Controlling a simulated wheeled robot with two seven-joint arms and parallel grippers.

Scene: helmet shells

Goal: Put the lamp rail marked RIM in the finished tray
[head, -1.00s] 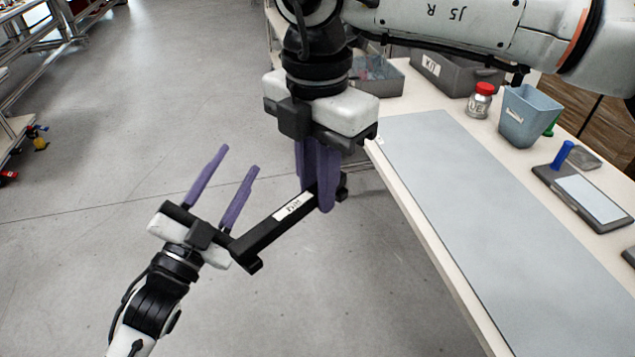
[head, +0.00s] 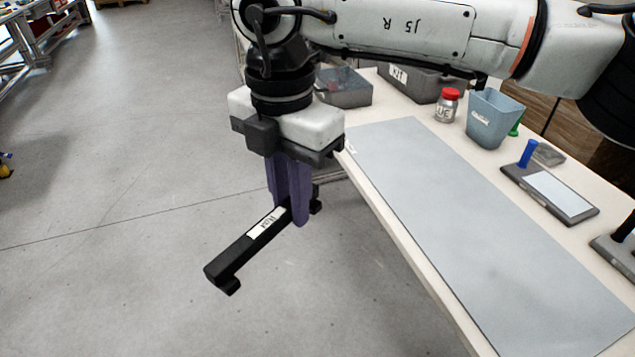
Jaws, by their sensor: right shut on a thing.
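The lamp rail (head: 240,250) is a black bar with a hooked foot at each end and a white label whose text is too small to read surely. My right gripper (head: 292,212) has its purple fingers shut on the rail near its far end. It holds the rail over the open floor, left of the table edge. The rail's near end points down and left, free of anything. My left gripper is out of the picture. No tray marked as finished can be made out.
A table with a grey mat (head: 470,210) runs along the right. On it are a grey KIT bin (head: 425,82), a small grey bin (head: 345,92), a red-capped jar (head: 447,108), a blue cup (head: 493,118) and a flat device with a blue handle (head: 550,192). The mat is bare.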

